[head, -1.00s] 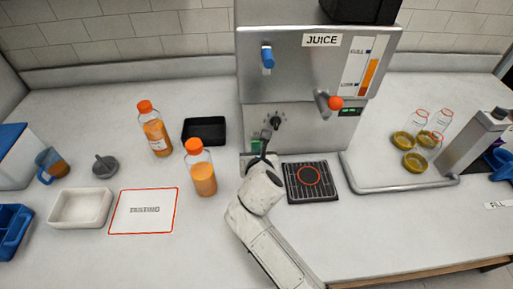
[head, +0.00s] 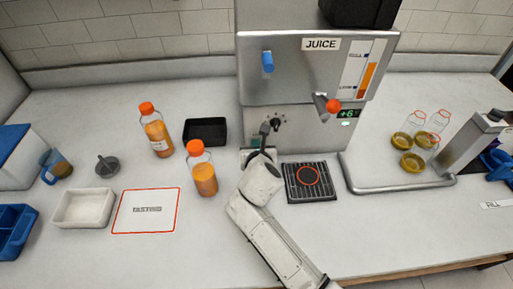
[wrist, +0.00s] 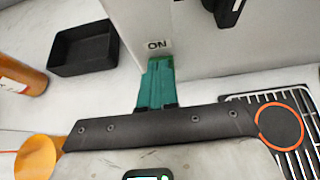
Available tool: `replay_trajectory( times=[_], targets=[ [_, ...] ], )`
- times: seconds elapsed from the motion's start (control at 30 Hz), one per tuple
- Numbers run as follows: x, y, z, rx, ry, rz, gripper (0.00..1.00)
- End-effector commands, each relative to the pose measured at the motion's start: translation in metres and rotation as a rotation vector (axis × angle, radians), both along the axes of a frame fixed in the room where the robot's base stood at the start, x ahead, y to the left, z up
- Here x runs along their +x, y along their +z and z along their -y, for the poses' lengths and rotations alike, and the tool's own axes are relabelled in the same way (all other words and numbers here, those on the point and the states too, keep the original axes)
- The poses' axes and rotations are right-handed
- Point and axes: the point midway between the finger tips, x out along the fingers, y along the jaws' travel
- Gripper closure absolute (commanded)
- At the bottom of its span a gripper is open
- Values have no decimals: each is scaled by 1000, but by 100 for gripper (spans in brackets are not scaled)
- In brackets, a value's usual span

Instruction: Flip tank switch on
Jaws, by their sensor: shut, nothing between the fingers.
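The juice machine (head: 290,135) stands at the back, with a small dark round knob (head: 278,123) on its lower front. My gripper (head: 264,130) is at the machine's lower left front, left of the knob. It is shut and empty. In the wrist view its dark body (wrist: 160,128) spans the lower middle.
An orange juice bottle (head: 203,175) stands close left of my gripper, with another bottle (head: 157,133) and a black tray (head: 205,130) behind. A drip grate (head: 310,190) lies to the right. The machine's red-tipped tap lever (head: 327,104) juts out above it.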

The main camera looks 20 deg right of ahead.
Motion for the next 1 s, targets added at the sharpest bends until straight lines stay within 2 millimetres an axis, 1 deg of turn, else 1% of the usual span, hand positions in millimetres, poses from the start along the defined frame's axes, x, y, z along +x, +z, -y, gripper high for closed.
replay_trajectory(
  times=[0.5, 1.0],
  targets=[
    [0, 17, 0, 1, 0, 0, 100],
    [-1, 16, -3, -1, 0, -1, 100]
  ],
)
